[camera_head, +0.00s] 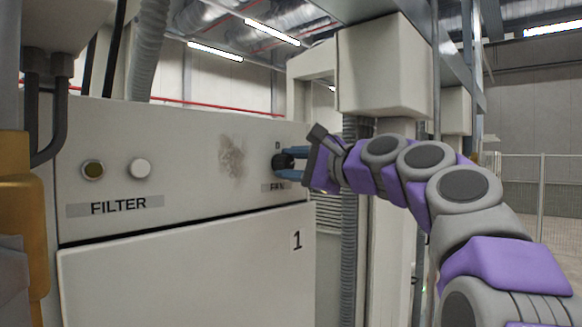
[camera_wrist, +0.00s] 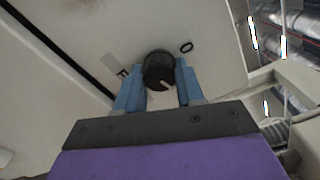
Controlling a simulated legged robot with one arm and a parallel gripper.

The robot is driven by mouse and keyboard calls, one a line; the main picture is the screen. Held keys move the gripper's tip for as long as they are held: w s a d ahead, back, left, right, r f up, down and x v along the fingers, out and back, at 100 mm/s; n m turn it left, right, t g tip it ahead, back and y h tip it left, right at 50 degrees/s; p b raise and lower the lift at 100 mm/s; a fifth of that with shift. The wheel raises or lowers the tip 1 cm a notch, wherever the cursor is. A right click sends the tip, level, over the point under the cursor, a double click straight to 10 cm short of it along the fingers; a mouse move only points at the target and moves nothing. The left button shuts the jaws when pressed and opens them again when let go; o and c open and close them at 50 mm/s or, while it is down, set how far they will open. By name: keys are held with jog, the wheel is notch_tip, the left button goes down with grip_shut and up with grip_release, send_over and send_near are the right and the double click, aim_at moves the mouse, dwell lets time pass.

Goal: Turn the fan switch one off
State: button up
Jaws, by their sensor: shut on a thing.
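The fan switch (camera_wrist: 158,68) is a round black knob with a light pointer mark, on the cream cabinet panel. In the head view the knob (camera_head: 283,161) sits at the right end of the panel, above a partly covered "FAN" label (camera_head: 273,187). A "1" is printed on the panel below it. My gripper (camera_head: 287,166) reaches in from the right. In the wrist view its two blue fingers (camera_wrist: 158,87) lie on either side of the knob and are shut on it. The pointer mark slants toward the right finger. A "0" mark (camera_wrist: 187,47) shows beside the knob.
A "FILTER" label (camera_head: 118,205) with a dark round button (camera_head: 93,170) and a white round button (camera_head: 139,168) is at the panel's left. A dark smudge marks the panel's middle. A grey hose and a pillar stand right of the cabinet.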

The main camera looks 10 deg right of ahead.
jog(key=n, duration=0.1)
jog(key=n+b, duration=0.1)
jog(key=n, duration=0.3)
jog(key=shift+w+a+f+b, duration=0.1)
jog(key=shift+f+b, duration=0.25)
jog(key=shift+b, duration=0.05)
jog(key=n+b, duration=0.1)
jog(key=n, duration=0.5)
jog(key=shift+b, duration=0.4)
jog(key=shift+s+n, duration=0.2)
jog(key=shift+n, duration=1.6)
jog(key=shift+r, duration=0.1)
jog(key=shift+s+r, duration=0.1)
jog(key=o, duration=0.7)
jog(key=shift+c, duration=0.2)
jog(key=o, duration=0.3)
jog(key=shift+w, duration=0.3)
jog(key=shift+o, duration=0.4)
jog(key=shift+s+r, duration=0.1)
jog(key=shift+s, duration=0.15)
